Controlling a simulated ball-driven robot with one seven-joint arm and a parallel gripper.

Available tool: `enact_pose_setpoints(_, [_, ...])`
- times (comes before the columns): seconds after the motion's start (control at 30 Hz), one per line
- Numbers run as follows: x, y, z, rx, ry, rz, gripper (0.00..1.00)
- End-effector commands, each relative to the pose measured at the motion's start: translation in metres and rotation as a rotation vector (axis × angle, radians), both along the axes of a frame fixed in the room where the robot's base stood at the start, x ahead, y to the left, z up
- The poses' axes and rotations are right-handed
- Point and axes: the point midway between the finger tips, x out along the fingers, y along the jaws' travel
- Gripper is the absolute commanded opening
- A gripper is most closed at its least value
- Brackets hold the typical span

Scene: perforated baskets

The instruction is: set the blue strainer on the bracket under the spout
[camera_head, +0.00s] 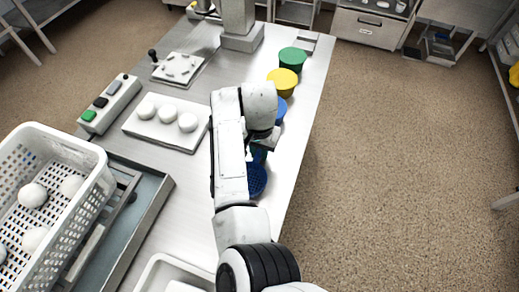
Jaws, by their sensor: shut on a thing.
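The blue strainer (257,181), dark blue and perforated, shows beside my forearm near the table's right edge. My arm covers its left part. My gripper (259,151) is just above it in the picture, with its fingers mostly hidden behind the wrist. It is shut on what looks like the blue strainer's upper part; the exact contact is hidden. Whether the strainer is raised or touching the table cannot be told. A grey-white column on a block base (241,37) stands at the table's far end. The spout and bracket cannot be made out clearly.
Green (292,58), yellow (283,81) and blue (281,110) round pieces line the right edge beyond my gripper. A block with three white balls (165,138), a button box (108,103) and a lever plate (178,69) are left. A white perforated basket (101,190) holds white balls.

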Motion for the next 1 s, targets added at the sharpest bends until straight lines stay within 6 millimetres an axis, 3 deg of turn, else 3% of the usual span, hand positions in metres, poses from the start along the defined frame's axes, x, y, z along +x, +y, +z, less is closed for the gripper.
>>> enact_pose_setpoints(0.33, [0.000,0.000,-0.004,-0.001,0.000,0.000,0.00])
enact_pose_setpoints(0.37, [0.000,0.000,-0.003,-0.001,-0.001,0.000,0.25])
enact_pose_setpoints(0.6, [0.000,0.000,-0.003,0.000,-0.001,0.000,0.48])
enact_pose_setpoints(0.87, [0.000,0.000,-0.001,0.000,-0.001,0.000,0.49])
enact_pose_setpoints(1.0, [0.001,0.000,0.009,0.000,-0.003,0.000,0.49])
